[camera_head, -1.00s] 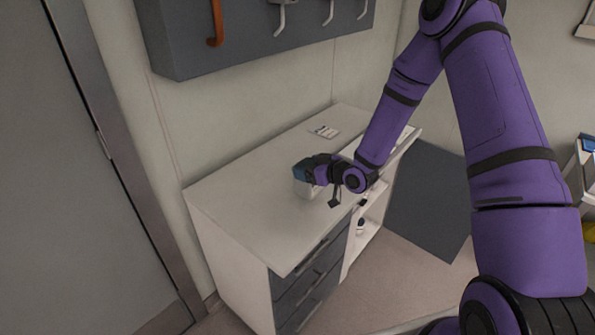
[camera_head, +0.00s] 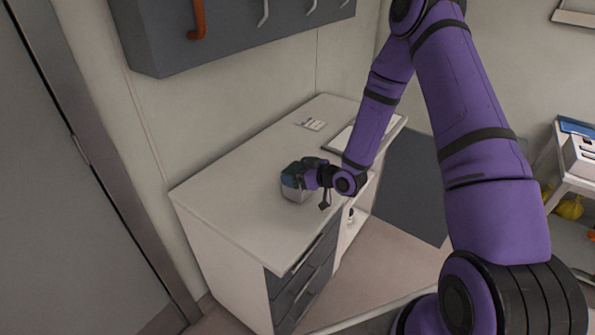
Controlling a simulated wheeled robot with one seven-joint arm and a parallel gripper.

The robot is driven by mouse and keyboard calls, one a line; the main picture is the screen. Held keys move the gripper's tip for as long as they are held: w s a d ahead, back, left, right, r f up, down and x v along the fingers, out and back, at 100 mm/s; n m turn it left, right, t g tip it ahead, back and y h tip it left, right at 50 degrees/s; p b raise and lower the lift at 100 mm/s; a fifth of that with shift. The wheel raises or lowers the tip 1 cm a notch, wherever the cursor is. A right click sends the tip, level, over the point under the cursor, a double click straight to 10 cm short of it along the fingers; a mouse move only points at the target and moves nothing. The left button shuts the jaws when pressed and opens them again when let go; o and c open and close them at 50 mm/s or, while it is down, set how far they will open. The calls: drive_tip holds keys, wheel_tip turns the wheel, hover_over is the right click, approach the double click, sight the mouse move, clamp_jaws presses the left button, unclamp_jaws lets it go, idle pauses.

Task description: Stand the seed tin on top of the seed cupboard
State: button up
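The seed tin (camera_head: 296,194) is a small grey box with a dark blue upper part. It is at the middle of the white top of a low drawer unit, which I take for the seed cupboard (camera_head: 235,205). My gripper (camera_head: 303,178) reaches in from the right and appears shut on the tin's upper part. The fingers partly cover the tin, and its far side is hidden. The tin looks roughly upright and is at or just above the white surface; I cannot tell whether it touches.
A small card (camera_head: 311,124) and a flat tray-like item (camera_head: 345,138) lie toward the cupboard's back. A grey hook rack (camera_head: 235,30) hangs above. A shelf cart (camera_head: 575,185) stands at the far right. The top's left and front are clear.

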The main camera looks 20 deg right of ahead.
drive_tip(key=shift+r, duration=0.1)
drive_tip(key=shift+s+d+r, duration=0.15)
drive_tip(key=v, duration=1.2)
drive_tip(key=s+d+r+m+g+h, duration=0.15)
drive_tip(key=r+h, duration=0.35)
drive_tip(key=r, duration=0.5)
drive_tip(key=s+d+r+m+g+h, duration=0.1)
drive_tip(key=d+r+g+h, duration=0.2)
drive_tip(key=r, duration=0.7)
drive_tip(key=s+a+r+m, duration=0.1)
drive_tip(key=s+r, duration=0.3)
drive_tip(key=s, duration=0.4)
drive_tip(key=s+a+r+m+g, duration=0.1)
drive_tip(key=s+a+r+m, duration=0.1)
drive_tip(key=s+r, duration=0.3)
drive_tip(key=s+a+r+m+g, duration=0.1)
drive_tip(key=s+r, duration=0.4)
drive_tip(key=s, duration=0.6)
drive_tip(key=shift+a+m+h, duration=0.25)
drive_tip(key=shift+m+h, duration=0.05)
drive_tip(key=shift+m, duration=0.05)
